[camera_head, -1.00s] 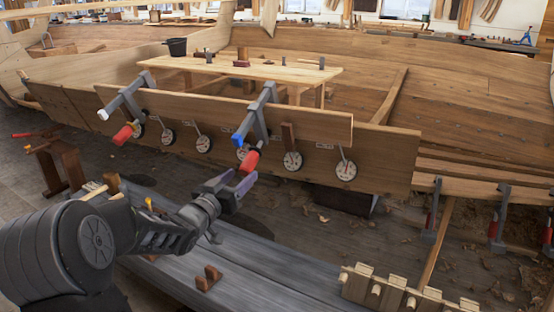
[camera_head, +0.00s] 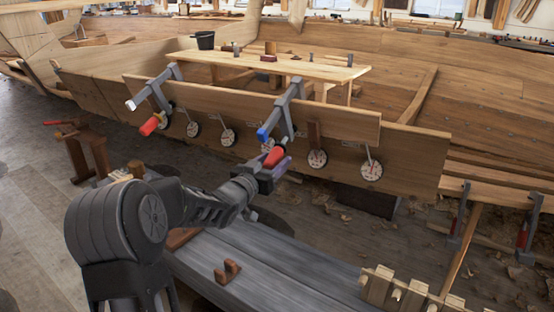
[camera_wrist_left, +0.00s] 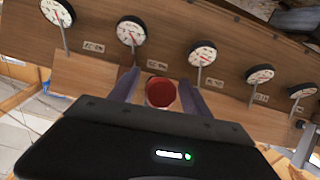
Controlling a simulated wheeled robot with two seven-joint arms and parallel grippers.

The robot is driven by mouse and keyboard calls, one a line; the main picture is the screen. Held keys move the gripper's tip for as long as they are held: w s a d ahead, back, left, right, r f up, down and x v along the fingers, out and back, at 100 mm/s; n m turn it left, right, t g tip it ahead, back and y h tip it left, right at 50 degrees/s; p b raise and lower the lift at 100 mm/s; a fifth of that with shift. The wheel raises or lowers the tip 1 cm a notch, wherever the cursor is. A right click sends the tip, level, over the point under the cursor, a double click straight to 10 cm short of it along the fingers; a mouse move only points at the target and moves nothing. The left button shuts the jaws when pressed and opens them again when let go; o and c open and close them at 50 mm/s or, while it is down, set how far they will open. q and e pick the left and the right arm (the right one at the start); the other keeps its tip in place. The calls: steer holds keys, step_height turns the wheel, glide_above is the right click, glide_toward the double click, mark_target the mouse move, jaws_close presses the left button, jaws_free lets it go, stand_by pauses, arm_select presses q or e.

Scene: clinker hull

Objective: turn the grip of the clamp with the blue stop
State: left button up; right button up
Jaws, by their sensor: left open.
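The clamp with the blue stop (camera_head: 263,135) sits over the plank's upper edge, its grey bar (camera_head: 288,103) slanting down to the left. Its red grip (camera_head: 274,157) hangs at the lower end. My left gripper (camera_head: 277,167) is at the grip, its open fingers reaching around it from below. In the left wrist view, the round red end of the grip (camera_wrist_left: 160,93) shows between the two fingers (camera_wrist_left: 158,88). I cannot tell whether either finger touches it. My right gripper is not in view.
A second clamp with a white stop (camera_head: 131,105) and red grip (camera_head: 150,125) stands to the left. Several dial gauges (camera_head: 317,158) hang along the plank. A wooden bench (camera_head: 290,68) stands behind. A grey beam (camera_head: 270,265) with pegs lies in front.

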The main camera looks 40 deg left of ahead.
arm_select(q)
steer(key=shift+w+a, duration=0.1)
steer(key=shift+w, duration=0.95)
steer(key=shift+c, duration=0.4)
jaws_close()
